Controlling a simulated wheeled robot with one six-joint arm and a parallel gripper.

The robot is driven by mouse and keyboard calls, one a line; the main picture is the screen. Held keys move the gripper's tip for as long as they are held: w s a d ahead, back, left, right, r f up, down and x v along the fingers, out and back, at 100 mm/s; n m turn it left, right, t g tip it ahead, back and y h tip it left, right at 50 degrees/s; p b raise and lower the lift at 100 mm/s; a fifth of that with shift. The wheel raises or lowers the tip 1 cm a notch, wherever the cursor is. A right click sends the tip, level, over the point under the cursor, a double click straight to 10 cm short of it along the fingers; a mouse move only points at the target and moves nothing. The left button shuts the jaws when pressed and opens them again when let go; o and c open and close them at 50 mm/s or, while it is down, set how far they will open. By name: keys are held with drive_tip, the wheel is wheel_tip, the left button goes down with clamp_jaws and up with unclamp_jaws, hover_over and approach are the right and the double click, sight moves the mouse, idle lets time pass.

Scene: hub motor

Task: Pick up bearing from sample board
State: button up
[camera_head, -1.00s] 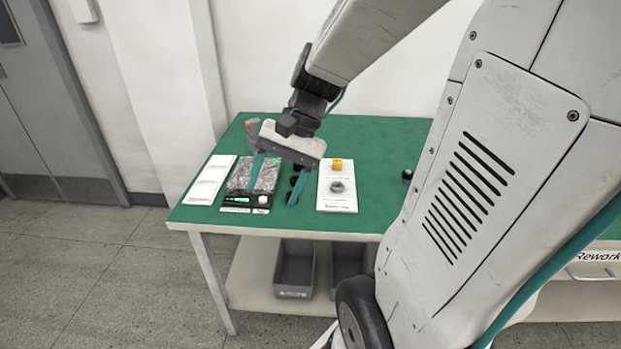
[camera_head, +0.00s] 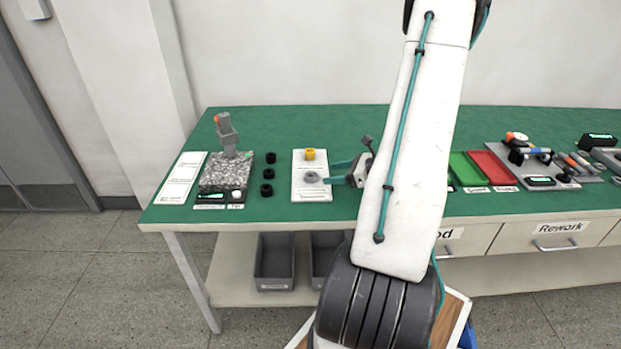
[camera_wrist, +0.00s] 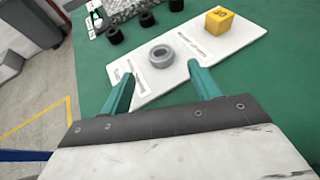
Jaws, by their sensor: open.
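The bearing, a grey ring (camera_head: 311,177), lies flat on the white sample board (camera_head: 311,194) on the green table. In the wrist view the bearing (camera_wrist: 160,55) lies beyond and between the two teal fingertips, on the board (camera_wrist: 218,58). A yellow block (camera_head: 309,154) sits on the board behind the bearing; it also shows in the wrist view (camera_wrist: 220,20). My gripper (camera_head: 333,172) is open and empty, at the board's right side with its fingers pointing left toward the bearing. In the wrist view my gripper (camera_wrist: 160,88) shows its fingers apart, with the bearing outside them.
Several black rings (camera_head: 267,174) stand left of the board. Further left is a granite block with a grey stand (camera_head: 228,135). Green (camera_head: 467,168) and red (camera_head: 493,168) trays lie to the right of my arm. The table behind the board is clear.

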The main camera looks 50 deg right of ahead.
sight(308, 176)
drive_tip(key=x, duration=0.6)
drive_tip(key=shift+w+f, duration=0.2)
drive_tip(key=shift+w, duration=0.05)
drive_tip(key=shift+c, duration=0.3)
drive_tip(key=c, duration=1)
